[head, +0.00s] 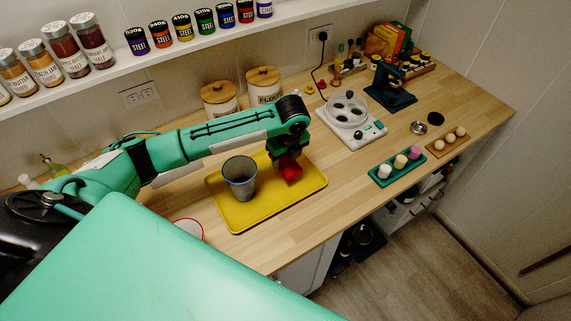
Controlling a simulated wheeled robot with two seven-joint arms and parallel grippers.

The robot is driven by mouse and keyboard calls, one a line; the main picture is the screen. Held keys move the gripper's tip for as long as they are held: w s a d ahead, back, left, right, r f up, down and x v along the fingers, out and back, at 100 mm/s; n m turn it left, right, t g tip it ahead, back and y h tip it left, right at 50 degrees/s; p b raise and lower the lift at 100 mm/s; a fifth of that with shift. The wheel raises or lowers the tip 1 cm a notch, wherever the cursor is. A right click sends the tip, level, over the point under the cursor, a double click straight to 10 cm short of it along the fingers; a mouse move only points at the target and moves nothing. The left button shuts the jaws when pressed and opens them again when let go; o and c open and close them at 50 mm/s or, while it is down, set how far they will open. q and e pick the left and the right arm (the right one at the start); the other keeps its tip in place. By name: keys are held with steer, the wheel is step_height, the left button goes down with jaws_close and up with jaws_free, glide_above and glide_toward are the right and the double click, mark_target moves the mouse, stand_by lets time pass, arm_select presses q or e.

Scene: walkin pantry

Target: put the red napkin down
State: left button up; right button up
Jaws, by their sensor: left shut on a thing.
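The red napkin (291,171) is in my left gripper (288,160), over the right half of the yellow tray (238,216). The gripper points down and is shut on the napkin. I cannot tell whether the napkin touches the tray. My left arm comes in from the left and crosses above the counter's back part. My right gripper is not in view.
A dark grey cup (240,182) stands on the tray, left of the napkin. Two lidded canisters (220,98) stand behind my arm. A white appliance (348,120) and a teal tray (400,168) of small cups are to the right. Wooden counter (338,178) between them is clear.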

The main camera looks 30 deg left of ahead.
mark_target(286, 162)
arm_select(q)
steer(key=shift+f+p, duration=0.45)
steer(key=shift+f, duration=1.8)
steer(key=o, duration=0.9)
steer(key=shift+f, duration=0.1)
steer(key=r+b, duration=0.1)
steer(key=r, duration=0.2)
steer(key=d+r+b, duration=0.1)
steer(key=r, duration=0.3)
steer(key=r+b, duration=0.1)
steer(key=r, duration=0.3)
steer(key=shift+s+d+r, duration=0.15)
steer(key=shift+s+d, duration=0.1)
steer(key=shift+s, duration=0.15)
steer(key=shift+s+r, duration=0.1)
steer(key=shift+r, duration=0.35)
